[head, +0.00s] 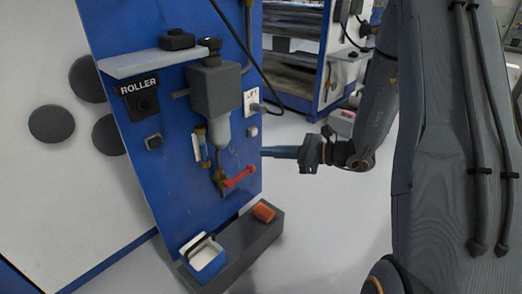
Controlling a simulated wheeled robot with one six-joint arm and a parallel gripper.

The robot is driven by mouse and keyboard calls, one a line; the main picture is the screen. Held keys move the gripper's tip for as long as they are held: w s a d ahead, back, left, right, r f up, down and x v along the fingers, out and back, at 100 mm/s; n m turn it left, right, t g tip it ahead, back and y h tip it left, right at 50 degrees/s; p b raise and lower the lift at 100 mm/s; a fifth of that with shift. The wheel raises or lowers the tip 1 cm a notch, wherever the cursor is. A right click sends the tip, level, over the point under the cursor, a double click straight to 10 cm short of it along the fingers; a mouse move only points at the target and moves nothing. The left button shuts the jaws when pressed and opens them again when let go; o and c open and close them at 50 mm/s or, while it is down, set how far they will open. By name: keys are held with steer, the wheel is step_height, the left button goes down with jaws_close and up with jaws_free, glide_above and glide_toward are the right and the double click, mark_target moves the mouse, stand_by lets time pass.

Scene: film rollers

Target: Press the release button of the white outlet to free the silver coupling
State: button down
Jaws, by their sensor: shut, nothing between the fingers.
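My gripper (275,152) is shut and empty. It points left, its tips beside the right edge of the blue panel. A small white fitting (196,147) sits on the panel, with a slim blue and yellow part in front of it; I cannot tell whether it is the white outlet. A white plate marked LIFT (251,102) is near the panel's right edge, with a small pale square (252,131) below it. I cannot make out a release button or a silver coupling for certain. The gripper touches none of these parts.
A grey filter unit (214,88) with a pale bowl, a red lever (240,177) and a grey shelf (160,61) stick out from the blue panel (165,195). Below, a dark ledge (240,247) bears a blue-and-white box (205,262) and an orange cylinder (263,212).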

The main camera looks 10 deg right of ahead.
mark_target(255, 133)
steer(key=w+d+f+m+t+h+b, duration=0.2)
steer(key=w+d+f+m+t+b, duration=0.3)
steer(key=w+d, duration=0.3)
steer(key=shift+d+f+t, duration=0.6)
steer(key=shift+d+f, duration=0.2)
steer(key=shift+d, duration=0.1)
steer(key=shift+a, duration=0.1)
steer(key=b+x, duration=0.3)
steer(key=x, duration=1)
steer(key=shift+w+f+b, duration=0.2)
steer(key=shift+w+b, duration=0.05)
steer(key=shift+b, duration=0.05)
steer(key=shift+w+a, duration=0.15)
steer(key=shift+a, duration=0.05)
